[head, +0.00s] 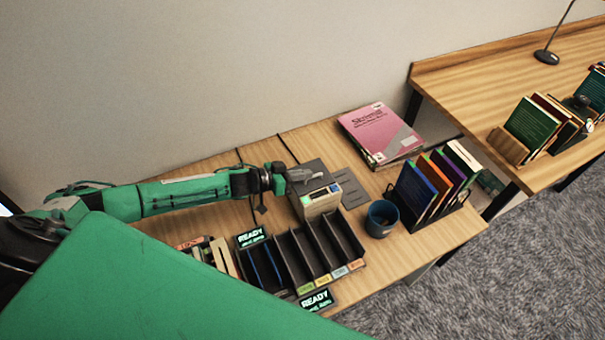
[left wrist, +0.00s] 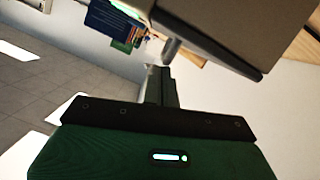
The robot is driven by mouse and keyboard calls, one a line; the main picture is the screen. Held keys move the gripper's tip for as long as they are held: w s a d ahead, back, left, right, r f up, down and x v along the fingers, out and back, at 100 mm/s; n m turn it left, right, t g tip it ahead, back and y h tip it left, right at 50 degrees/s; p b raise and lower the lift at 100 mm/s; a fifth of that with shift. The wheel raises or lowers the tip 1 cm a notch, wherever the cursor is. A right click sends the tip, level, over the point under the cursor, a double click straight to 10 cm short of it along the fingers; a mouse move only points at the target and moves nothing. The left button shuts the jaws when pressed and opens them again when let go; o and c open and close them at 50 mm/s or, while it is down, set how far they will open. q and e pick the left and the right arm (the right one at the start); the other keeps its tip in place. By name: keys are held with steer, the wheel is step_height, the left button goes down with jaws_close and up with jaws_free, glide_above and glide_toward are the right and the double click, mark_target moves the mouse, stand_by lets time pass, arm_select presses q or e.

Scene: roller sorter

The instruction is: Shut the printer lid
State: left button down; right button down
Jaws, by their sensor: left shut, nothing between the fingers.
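The printer (head: 321,201) is a small pale beige box with a coloured panel on its front top edge, standing near the back of the wooden desk. My left gripper (head: 312,174) is shut and empty, right above or behind the printer's top. Its fingers also show in the left wrist view (left wrist: 165,75). A large pale grey block with a dark edge, apparently the printer (left wrist: 225,30), fills the top right there, close to the fingertips. I cannot tell whether they touch. The lid's angle is not clear, as my gripper covers part of the top. My right gripper is not in view.
A divided black sorter tray (head: 352,243) stands in front of the printer. A blue cup (head: 381,222), a rack of coloured folders (head: 416,192) and a pink-topped stack (head: 378,130) are to the right. A wall runs behind. Another desk (head: 480,90) stands at the right.

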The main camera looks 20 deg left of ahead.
mark_target(302, 183)
arm_select(q)
steer(key=shift+r, duration=0.1)
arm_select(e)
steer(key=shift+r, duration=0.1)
